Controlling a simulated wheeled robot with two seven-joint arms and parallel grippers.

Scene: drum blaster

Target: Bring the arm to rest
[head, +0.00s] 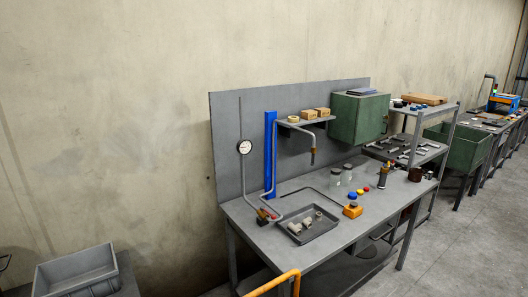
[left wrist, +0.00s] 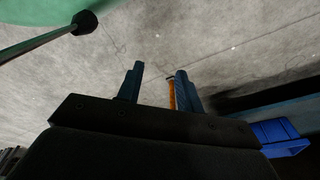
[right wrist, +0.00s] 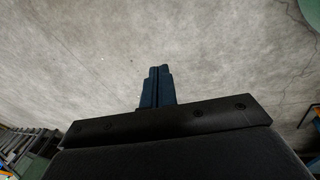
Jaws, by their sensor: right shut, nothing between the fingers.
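My left gripper (left wrist: 157,85) shows in the left wrist view with its two dark blue fingers apart and no object held between them. Behind its right finger a strip of something orange (left wrist: 172,97) shows, too small to name. My right gripper (right wrist: 157,85) shows in the right wrist view with its fingers together and nothing held. Both point over bare grey concrete floor. Neither gripper nor arm can be made out in the head view.
A grey workbench (head: 262,238) carries a tray (head: 318,232), jars (head: 335,177) and small parts. An orange bent bar (head: 275,282) stands at its front. A grey bin (head: 78,272) is at lower left. A blue box (left wrist: 280,137) lies right in the left wrist view.

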